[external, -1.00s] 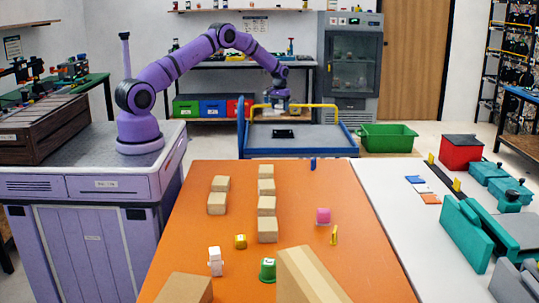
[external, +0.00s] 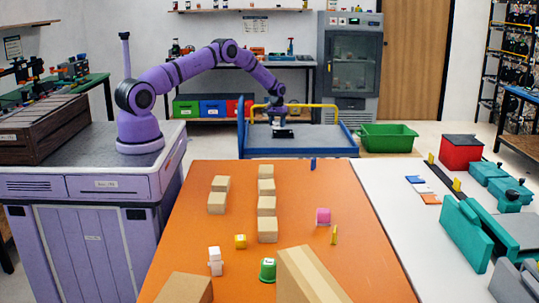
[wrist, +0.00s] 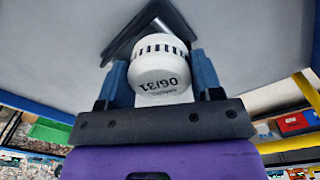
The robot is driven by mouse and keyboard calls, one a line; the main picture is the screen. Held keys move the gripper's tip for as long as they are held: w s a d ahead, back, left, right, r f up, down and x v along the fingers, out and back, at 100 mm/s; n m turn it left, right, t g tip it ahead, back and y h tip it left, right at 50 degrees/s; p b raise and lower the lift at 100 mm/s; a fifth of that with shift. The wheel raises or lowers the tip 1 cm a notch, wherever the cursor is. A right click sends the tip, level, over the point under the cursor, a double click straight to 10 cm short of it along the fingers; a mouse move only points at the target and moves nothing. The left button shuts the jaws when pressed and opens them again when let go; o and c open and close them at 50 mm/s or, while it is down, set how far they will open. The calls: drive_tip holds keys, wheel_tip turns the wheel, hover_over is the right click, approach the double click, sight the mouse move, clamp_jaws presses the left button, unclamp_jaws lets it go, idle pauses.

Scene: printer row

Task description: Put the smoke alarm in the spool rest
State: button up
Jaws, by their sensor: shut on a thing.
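The smoke alarm (wrist: 161,70) is a white round body with dark slots and the print "06/31". My gripper (wrist: 162,82) is shut on it, with a blue finger on each side. The spool rest (wrist: 150,30) is a dark angular piece just beyond the alarm, partly hidden by it. In the external view, my gripper (external: 279,119) is over the black spool rest (external: 284,133) on the blue-framed cart (external: 320,140). I cannot tell whether the alarm touches the rest.
The cart has a yellow rail (external: 322,107) around its far side and bare grey deck on both sides of the rest. A green bin (external: 388,138) stands to its right. The orange table (external: 190,255) with several cardboard boxes is in front.

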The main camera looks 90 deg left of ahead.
sight(277, 121)
drive_tip(key=shift+f, duration=0.6)
drive_tip(key=o, duration=0.9)
drive_tip(key=shift+o, duration=0.2)
drive_tip(key=shift+r, duration=0.1)
wheel_tip(277, 121, up, 13)
drive_tip(key=shift+s, duration=0.1)
